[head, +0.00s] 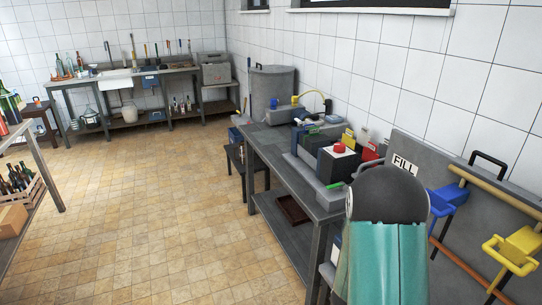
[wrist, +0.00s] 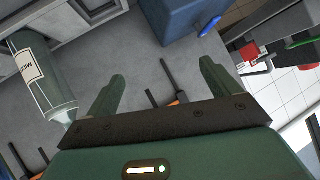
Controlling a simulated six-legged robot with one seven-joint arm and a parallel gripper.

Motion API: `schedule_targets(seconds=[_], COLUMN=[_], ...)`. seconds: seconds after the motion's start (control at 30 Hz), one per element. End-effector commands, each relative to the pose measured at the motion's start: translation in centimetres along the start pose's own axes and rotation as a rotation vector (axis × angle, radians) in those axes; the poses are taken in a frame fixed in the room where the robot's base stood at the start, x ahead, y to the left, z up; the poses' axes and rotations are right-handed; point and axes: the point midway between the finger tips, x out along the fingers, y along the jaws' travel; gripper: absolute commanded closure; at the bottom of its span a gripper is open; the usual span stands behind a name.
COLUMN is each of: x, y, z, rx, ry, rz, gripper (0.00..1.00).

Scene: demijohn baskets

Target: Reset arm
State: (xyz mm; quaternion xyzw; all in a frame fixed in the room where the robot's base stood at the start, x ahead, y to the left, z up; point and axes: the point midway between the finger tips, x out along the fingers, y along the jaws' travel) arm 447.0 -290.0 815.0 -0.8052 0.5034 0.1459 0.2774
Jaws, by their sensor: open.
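My gripper (wrist: 163,87) shows in the wrist view with its two dark green fingers spread apart. The gap between them holds nothing. A grey surface and dark rod-like parts with orange pieces (wrist: 174,98) lie beyond the fingers. In the head view my teal and dark grey arm fills the lower right foreground, and my fingers cannot be made out there.
In the wrist view a labelled bottle (wrist: 42,78) is left of the fingers and a blue box (wrist: 178,18) is above. In the head view a grey workbench (head: 262,146) with machines runs along the right wall. A crate of bottles (head: 22,192) is at left. The tiled floor (head: 150,200) between is clear.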

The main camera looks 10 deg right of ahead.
Motion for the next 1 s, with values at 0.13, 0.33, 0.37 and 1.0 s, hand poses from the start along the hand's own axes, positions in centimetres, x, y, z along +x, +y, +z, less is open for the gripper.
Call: schedule_targets(seconds=[0.13,0.33,0.37,1.0], x=[-4.2,-11.2,-12.4,-37.4], y=[-6.0,-11.8,-12.4,-10.9], z=[-1.0,-1.8,-1.9,-5.3], rx=[-0.039,-0.15,-0.172,-0.815], ry=[-0.137,-0.306,-0.327,-0.605], rz=[-0.136,-0.302,-0.326,-0.645], gripper=[0.12,0.12,0.12,0.12])
